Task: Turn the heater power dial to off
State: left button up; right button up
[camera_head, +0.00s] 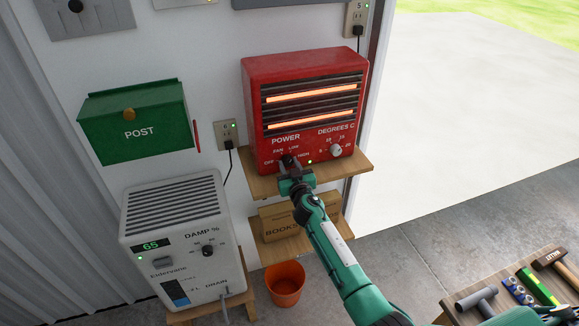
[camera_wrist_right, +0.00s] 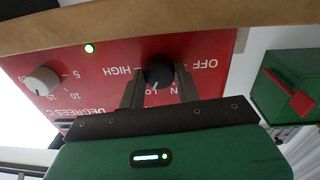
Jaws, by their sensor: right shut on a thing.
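The red heater (camera_head: 306,84) stands on a wooden shelf, its two bars glowing orange. Its black power dial (camera_head: 288,160) is at the lower left of its front, with OFF at left and HIGH at right. My right gripper (camera_head: 291,168) is shut on this dial. In the right wrist view, which is upside down, the fingers (camera_wrist_right: 159,86) flank the dial (camera_wrist_right: 158,70). Its white mark points down there, towards the FAN and LOW side; a finger covers part of the lettering. A green light (camera_wrist_right: 90,48) is lit beside HIGH. My left gripper is not in view.
The white degrees dial (camera_head: 336,150) is to the right on the heater. A green post box (camera_head: 137,118) hangs at left. A white dehumidifier (camera_head: 176,238) stands below it. An orange bucket (camera_head: 286,284) is on the floor. Tools lie on a bench at lower right.

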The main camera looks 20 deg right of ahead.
jog(key=shift+f+n+b, duration=0.15)
jog(key=shift+n+b, duration=0.6)
jog(key=shift+n, duration=0.35)
jog(key=n+b, duration=0.1)
jog(key=n, duration=0.2)
jog(key=shift+n+b, duration=0.3)
jog(key=shift+b, duration=0.05)
jog(key=n+b, duration=0.1)
jog(key=n, duration=0.1)
jog(key=shift+n, duration=0.4)
jog(key=n+b, duration=0.1)
jog(key=n, duration=0.2)
jog(key=shift+n+t, duration=0.3)
jog(key=shift+n, duration=0.1)
jog(key=n+y, duration=0.1)
jog(key=n, duration=0.4)
jog(key=shift+d+n, duration=0.1)
jog(key=shift+n, duration=0.3)
jog(key=n, duration=0.4)
jog(key=shift+n+y, duration=0.3)
jog(key=shift+n, duration=0.9)
